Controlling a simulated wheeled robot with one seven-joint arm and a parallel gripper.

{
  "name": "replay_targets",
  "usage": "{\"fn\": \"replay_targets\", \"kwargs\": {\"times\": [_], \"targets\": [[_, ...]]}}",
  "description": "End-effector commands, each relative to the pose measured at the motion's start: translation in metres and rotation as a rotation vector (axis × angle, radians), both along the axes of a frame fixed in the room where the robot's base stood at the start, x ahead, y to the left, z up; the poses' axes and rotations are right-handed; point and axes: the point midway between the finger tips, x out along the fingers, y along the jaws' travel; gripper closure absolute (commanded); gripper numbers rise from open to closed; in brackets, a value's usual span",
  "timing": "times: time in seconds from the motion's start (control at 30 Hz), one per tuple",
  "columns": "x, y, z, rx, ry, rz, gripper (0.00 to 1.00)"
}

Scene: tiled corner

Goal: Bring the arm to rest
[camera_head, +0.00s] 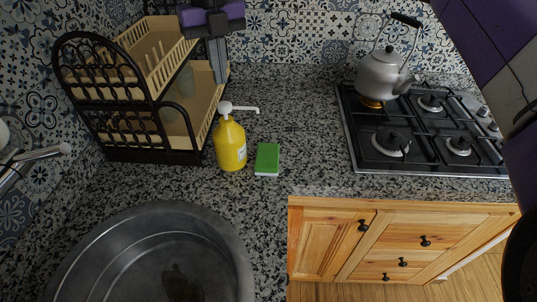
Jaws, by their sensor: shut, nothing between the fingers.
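My gripper (218,62) is at the top of the head view, left of centre, with its fingers pointing down. Its fingers are together and hold nothing. It is in front of the right end of the dish rack, above the yellow soap bottle. Purple and grey links of my arm show at the right edge. The part of my arm between those links and the gripper is out of view.
A two-tier dish rack (153,97), a yellow soap bottle (230,145) and a green sponge (267,158) stand on the speckled counter (290,120). A round sink (235,245) is at front left. A kettle (382,76) sits on the gas hob (360,155).

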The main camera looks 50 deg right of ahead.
Motion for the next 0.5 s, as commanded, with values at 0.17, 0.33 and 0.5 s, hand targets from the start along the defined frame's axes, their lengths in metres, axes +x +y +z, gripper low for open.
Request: {"fn": "replay_targets", "kwargs": {"times": [0.17,0.33,0.5], "targets": [[0.000,0.000,0.020,-0.001,0.000,0.000,1.00],[0.000,0.000,0.024,-0.001,0.000,0.000,1.00],[0.000,0.000,0.023,-0.001,0.000,0.000,1.00]]}}
